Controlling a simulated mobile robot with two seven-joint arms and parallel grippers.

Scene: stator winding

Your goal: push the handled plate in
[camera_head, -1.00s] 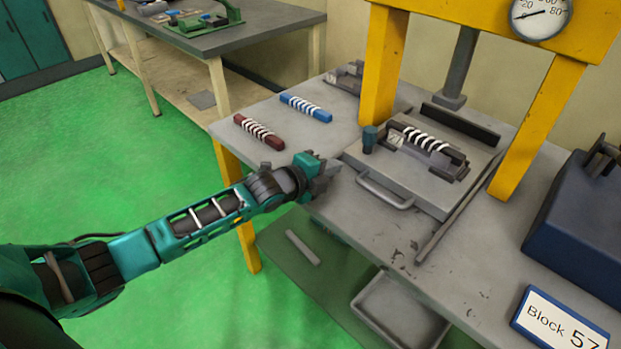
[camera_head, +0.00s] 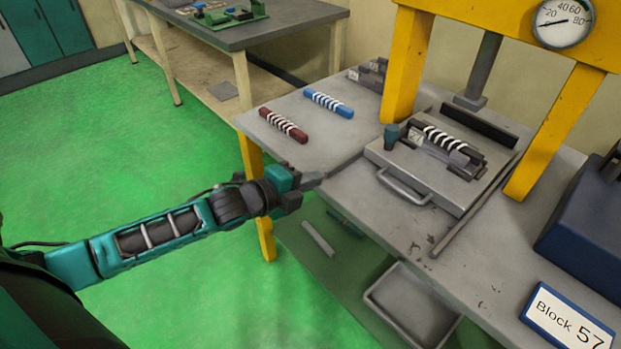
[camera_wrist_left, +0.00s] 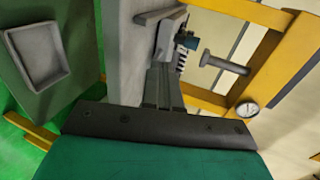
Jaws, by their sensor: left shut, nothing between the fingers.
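The handled plate (camera_head: 425,179) is a grey slab with a bar handle (camera_head: 403,188) on its front edge. It lies on the workbench in front of the yellow press frame. A dark part wound with white cord (camera_head: 440,140) and a teal-topped peg (camera_head: 391,136) sit on it. My left gripper (camera_head: 318,178) is shut and empty, left of the handle and apart from it, by the bench's front edge. In the left wrist view its closed fingers (camera_wrist_left: 160,85) point toward the plate and press, partly covering them. My right gripper is not in view.
A yellow press frame (camera_head: 409,65) with a gauge (camera_head: 563,22) stands over the bench. A red wound bar (camera_head: 284,126) and a blue one (camera_head: 329,103) lie left of the plate. A rail (camera_head: 470,212) runs along its right side. A tray (camera_head: 412,305) sits below.

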